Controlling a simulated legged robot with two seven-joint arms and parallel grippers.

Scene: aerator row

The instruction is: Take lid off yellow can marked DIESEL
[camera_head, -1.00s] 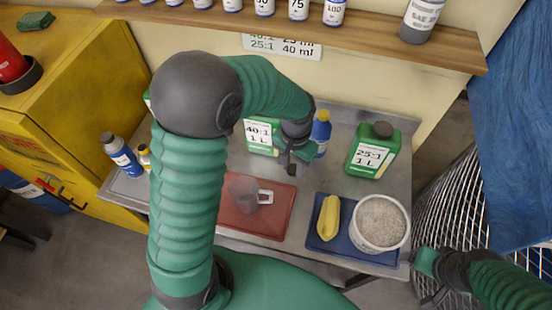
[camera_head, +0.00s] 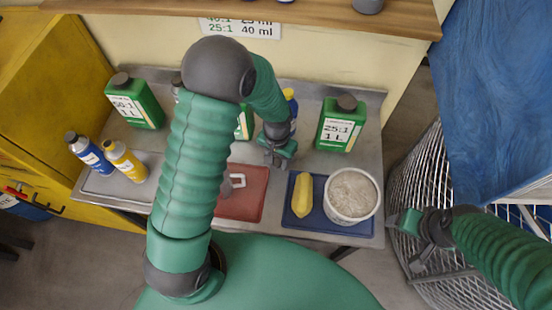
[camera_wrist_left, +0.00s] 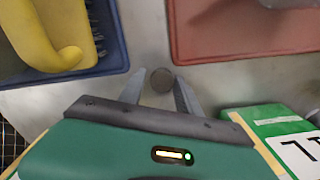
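A yellow can (camera_head: 125,160) with a grey lid stands at the bench's left, tilted in view. Its label is too small to read, so I cannot confirm DIESEL. A blue can (camera_head: 90,154) stands beside it. My left gripper (camera_head: 277,163) is over the middle of the bench, well right of the yellow can. In the left wrist view, its fingers (camera_wrist_left: 160,85) are apart, with a small round grey disc (camera_wrist_left: 162,80) between the tips; it seems ungripped, but whether it lies on the bench is unclear. My right gripper (camera_head: 418,258) hangs beyond the bench's right edge, its fingers unclear.
Green jugs (camera_head: 341,125) stand along the back, and a blue bottle (camera_head: 291,105) is behind my left gripper. A wire cage (camera_head: 420,180) is at right.

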